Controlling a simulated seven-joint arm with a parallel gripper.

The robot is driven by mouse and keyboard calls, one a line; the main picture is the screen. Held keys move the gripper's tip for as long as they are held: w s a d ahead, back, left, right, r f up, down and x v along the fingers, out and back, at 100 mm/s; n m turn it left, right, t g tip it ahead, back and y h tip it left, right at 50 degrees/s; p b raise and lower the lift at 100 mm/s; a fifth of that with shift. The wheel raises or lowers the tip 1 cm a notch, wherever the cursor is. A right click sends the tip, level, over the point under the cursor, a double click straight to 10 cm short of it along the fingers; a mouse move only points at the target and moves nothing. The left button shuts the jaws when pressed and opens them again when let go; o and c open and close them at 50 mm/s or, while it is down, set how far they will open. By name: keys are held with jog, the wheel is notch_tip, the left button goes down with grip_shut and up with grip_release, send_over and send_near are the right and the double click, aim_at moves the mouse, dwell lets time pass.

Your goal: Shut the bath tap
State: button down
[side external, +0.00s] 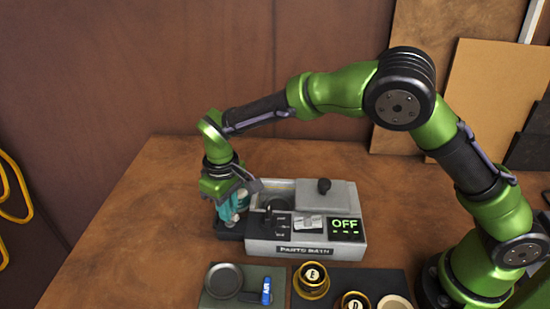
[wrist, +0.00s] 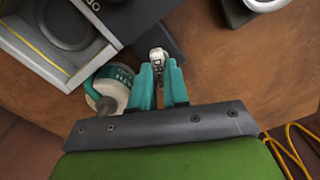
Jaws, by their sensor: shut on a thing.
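The grey parts bath (side external: 262,246) stands on the bench in the side view, its panel display reading OFF. Its corner shows at the upper left in the wrist view (wrist: 40,52). My gripper (side external: 234,212) is low at the bath's left end. In the wrist view its teal fingers (wrist: 159,72) are closed on a small white tap handle (wrist: 157,55) with dark lettering that seems to start "DRA". The handle stands by a dark block (wrist: 138,22) beside the bath. The fingers hide the handle's lower part, and I cannot tell whether the tap is open or shut.
A round white container (wrist: 112,84) with a teal label is close left of my fingers. In front of the bath are a green mat (side external: 245,297) with a round dish and blue tag, and a dark tray (side external: 334,287) with brass-coloured cups. The bench's left side is clear.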

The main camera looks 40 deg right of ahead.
jog(key=m, duration=1.2)
jog(key=shift+r+m, duration=0.1)
jog(key=shift+m, duration=0.3)
dwell(0.3)
jog(key=c, duration=1.1)
grip_release()
notch_tip(320, 180, up, 17)
jog(key=shift+f, duration=0.1)
